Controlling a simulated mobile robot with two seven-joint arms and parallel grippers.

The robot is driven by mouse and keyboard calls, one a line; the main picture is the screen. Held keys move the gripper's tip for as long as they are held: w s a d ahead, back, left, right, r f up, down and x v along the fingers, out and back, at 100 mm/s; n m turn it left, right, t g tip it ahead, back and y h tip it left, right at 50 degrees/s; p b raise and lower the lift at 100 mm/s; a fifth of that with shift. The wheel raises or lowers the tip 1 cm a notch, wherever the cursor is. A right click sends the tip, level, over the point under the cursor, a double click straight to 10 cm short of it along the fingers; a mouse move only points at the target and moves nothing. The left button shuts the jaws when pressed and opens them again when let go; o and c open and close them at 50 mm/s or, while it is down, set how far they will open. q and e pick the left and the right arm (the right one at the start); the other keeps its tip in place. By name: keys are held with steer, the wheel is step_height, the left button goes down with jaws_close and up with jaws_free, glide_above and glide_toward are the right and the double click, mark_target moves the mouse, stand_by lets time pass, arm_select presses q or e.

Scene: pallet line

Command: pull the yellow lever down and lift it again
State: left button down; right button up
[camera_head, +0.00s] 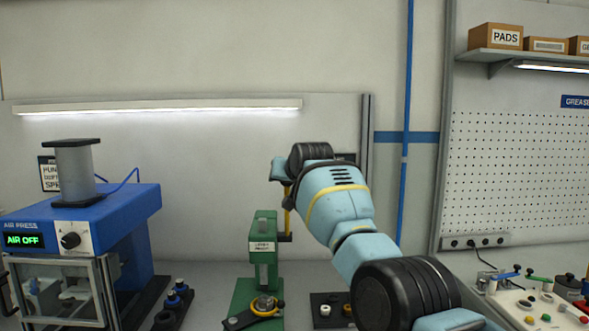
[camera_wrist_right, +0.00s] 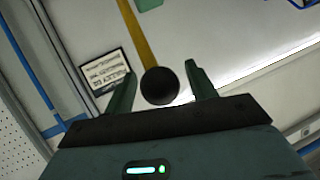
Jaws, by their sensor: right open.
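The yellow lever (camera_head: 287,222) stands upright at the right side of the green hand press (camera_head: 263,248). In the right wrist view the lever (camera_wrist_right: 139,35) ends in a round black knob (camera_wrist_right: 160,86). My right gripper (camera_wrist_right: 160,74) is open, with one finger on either side of the knob; I cannot tell whether they touch it. In the head view my right arm reaches up from the lower right, and its wrist hides the lever's top. My left gripper is not in view.
A blue air press (camera_head: 100,215) reading "AIR OFF" stands at the left. Black trays with small parts lie on both sides of the green press. A pegboard (camera_head: 520,165) and a box shelf (camera_head: 540,55) are at the right.

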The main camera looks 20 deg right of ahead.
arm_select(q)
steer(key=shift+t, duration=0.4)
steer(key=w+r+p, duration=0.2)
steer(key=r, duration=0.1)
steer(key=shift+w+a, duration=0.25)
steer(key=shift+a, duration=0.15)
arm_select(e)
steer(key=v, duration=0.6)
steer(key=shift+r, duration=0.25)
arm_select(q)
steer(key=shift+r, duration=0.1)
arm_select(e)
steer(key=shift+s, duration=0.15)
